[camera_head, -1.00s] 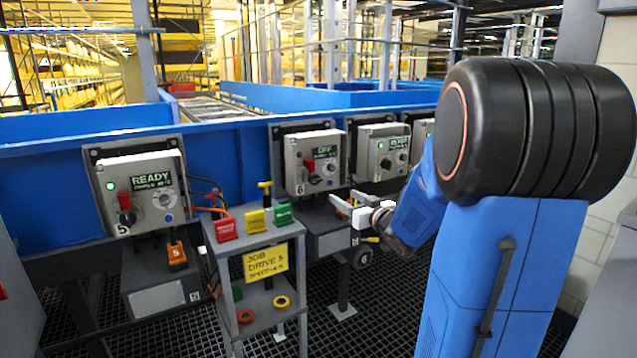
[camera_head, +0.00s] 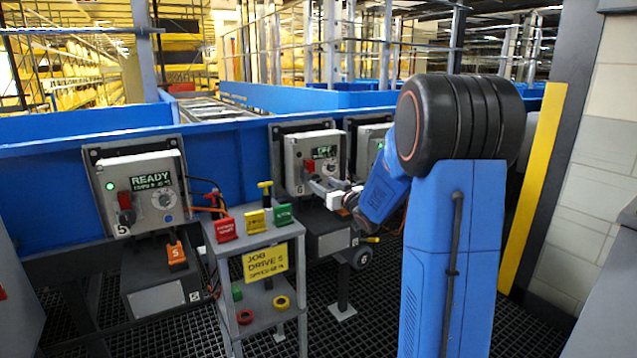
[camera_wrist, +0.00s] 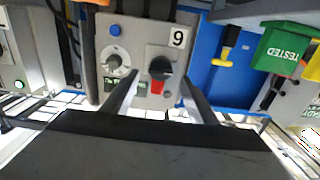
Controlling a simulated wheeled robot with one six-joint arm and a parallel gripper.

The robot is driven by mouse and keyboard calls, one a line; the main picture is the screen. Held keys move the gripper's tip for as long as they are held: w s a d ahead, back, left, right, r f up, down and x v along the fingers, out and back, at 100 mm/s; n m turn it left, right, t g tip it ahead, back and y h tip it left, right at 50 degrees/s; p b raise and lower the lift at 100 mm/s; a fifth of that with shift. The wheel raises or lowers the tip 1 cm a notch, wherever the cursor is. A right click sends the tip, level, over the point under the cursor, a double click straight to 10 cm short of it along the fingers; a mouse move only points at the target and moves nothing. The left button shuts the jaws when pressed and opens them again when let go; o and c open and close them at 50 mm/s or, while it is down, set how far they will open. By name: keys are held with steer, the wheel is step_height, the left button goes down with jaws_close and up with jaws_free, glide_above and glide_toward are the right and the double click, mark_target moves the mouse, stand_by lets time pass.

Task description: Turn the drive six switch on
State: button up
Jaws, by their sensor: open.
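The drive six panel (camera_head: 295,178) is a grey box whose display reads OFF. Its red and black switch (camera_head: 309,166) is on the lower left of the face. In the wrist view the panel (camera_wrist: 140,28) appears upside down, its 6 reading like a 9, and the black switch knob with a red part (camera_wrist: 159,68) is nearly centred. My gripper (camera_head: 322,190) is in front of the panel's lower part. In the wrist view its open fingers (camera_wrist: 158,88) stand on either side of the switch. I cannot tell whether they touch it.
A READY panel marked 5 (camera_head: 118,175) is at the left, and another grey panel (camera_head: 365,150) is partly hidden by my arm at the right. A grey stand (camera_head: 238,238) with red, yellow and green tags and a JOB DRIVE 5 sign (camera_head: 266,262) is close to my gripper's left.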

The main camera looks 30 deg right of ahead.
mark_target(317, 180)
steer(key=shift+w+a, duration=0.1)
steer(key=shift+w, duration=1.95)
steer(key=c, duration=1.1)
